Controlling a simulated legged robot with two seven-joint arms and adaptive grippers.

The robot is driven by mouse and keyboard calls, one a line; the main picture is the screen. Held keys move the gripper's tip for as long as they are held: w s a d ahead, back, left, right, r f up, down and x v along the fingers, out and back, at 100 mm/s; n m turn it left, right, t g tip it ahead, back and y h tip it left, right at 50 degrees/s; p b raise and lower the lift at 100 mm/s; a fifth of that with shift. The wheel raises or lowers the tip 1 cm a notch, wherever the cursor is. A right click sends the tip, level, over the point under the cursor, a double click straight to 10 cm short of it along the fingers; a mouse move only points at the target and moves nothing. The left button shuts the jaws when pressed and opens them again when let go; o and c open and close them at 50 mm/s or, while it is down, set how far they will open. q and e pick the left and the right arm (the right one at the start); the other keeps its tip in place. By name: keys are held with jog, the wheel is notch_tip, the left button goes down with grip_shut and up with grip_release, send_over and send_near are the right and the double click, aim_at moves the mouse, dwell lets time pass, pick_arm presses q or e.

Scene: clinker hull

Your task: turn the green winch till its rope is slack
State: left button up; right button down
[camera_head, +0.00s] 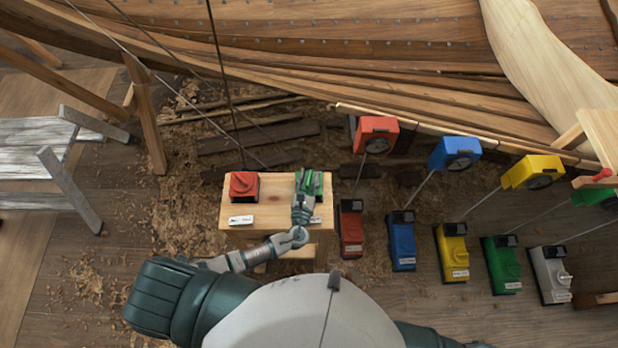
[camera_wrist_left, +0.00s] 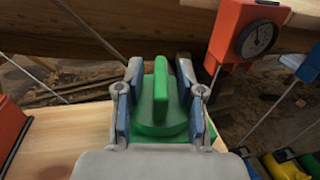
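A green winch (camera_head: 317,183) stands on the right side of a small wooden bench (camera_head: 272,201). In the left wrist view its round green drum with an upright flat handle (camera_wrist_left: 160,95) is between my fingers. My left gripper (camera_head: 307,187) is over this winch. Its two fingers stand apart on either side of the handle, with gaps visible in the wrist view (camera_wrist_left: 160,78). Straight dark ropes (camera_head: 226,75) run from the bench area up to the upper left; which one belongs to the green winch I cannot tell. My right gripper is not in view.
A red winch (camera_head: 244,185) sits on the bench's left side. A second green unit (camera_head: 502,265) stands on the floor among red, blue, yellow and white ones, with cords to coloured gauge boxes (camera_head: 455,153). The hull (camera_head: 350,50) fills the back.

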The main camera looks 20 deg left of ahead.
pick_arm(q)
grip_shut()
jog(key=shift+n+y, duration=0.3)
jog(key=shift+y, duration=0.2)
jog(key=n+y, duration=0.2)
jog(key=y, duration=0.1)
jog(key=shift+d+g, duration=0.1)
jog(key=shift+g, duration=0.3)
jog(key=n+g+y+b, duration=0.1)
jog(key=n+y, duration=0.1)
jog(key=y, duration=0.1)
jog(key=shift+f+n+g+y, duration=0.1)
jog(key=shift+n+g+y, duration=0.2)
jog(key=shift+g, duration=0.1)
jog(key=n+g+y+b, duration=0.1)
jog(key=n+g+y, duration=0.2)
jog(key=y, duration=0.1)
jog(key=shift+b, duration=0.3)
jog(key=shift+n+g+y+b, duration=0.65)
jog(key=shift+n+g+y, duration=0.55)
jog(key=shift+g, duration=0.4)
jog(key=shift+n, duration=0.3)
